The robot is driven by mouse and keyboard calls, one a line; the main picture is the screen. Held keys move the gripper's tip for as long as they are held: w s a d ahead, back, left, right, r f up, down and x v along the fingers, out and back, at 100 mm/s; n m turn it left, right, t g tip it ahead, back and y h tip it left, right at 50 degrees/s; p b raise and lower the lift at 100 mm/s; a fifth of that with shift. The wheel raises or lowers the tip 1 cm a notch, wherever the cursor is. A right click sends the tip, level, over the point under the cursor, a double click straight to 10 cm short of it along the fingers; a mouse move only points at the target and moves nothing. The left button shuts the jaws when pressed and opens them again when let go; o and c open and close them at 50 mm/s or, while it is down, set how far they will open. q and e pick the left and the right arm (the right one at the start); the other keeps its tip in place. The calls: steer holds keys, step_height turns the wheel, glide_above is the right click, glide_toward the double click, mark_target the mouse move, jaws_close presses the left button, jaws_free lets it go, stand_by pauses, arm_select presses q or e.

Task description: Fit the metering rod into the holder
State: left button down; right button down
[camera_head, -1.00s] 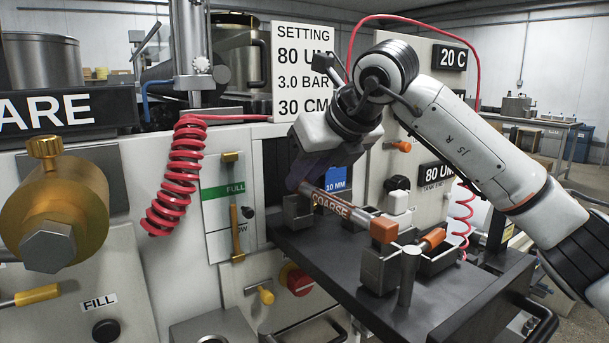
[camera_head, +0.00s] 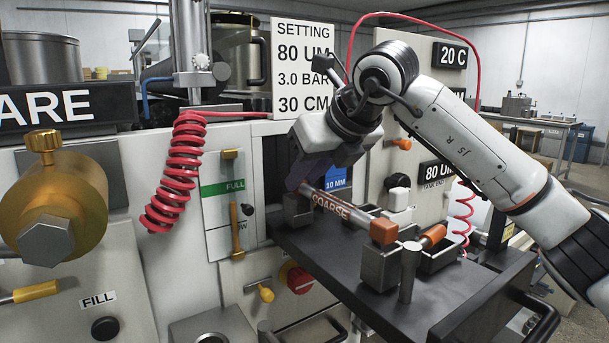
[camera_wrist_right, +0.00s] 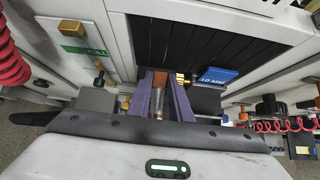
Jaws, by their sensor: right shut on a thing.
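The metering rod (camera_head: 345,213), a metal bar marked COARSE with an orange end, lies slanted over the dark shelf. My right gripper (camera_head: 308,183) is shut on its far end; the purple fingers also show around it in the right wrist view (camera_wrist_right: 164,98). The holder has a far grey block (camera_head: 297,211) and a near grey block (camera_head: 378,272). The rod's orange end is directly above the near block. I cannot tell whether the rod is seated or slightly above the blocks. My left gripper is out of view.
A dark tray (camera_head: 440,262) with an orange-ended piece (camera_head: 433,236) and a grey post (camera_head: 409,275) stand right of the near block. A blue 10 MM label (camera_head: 337,179) is behind the rod. The dark shelf (camera_head: 345,285) has bare room at the front.

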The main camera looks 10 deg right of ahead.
mark_target(331, 196)
steer(key=shift+f+b, duration=0.5)
steer(key=shift+f, duration=0.2)
steer(key=c, duration=1.5)
jaws_free()
steer(key=shift+c, duration=0.2)
steer(key=shift+f, duration=0.1)
steer(key=v, duration=1)
steer(key=shift+s+d, duration=0.1)
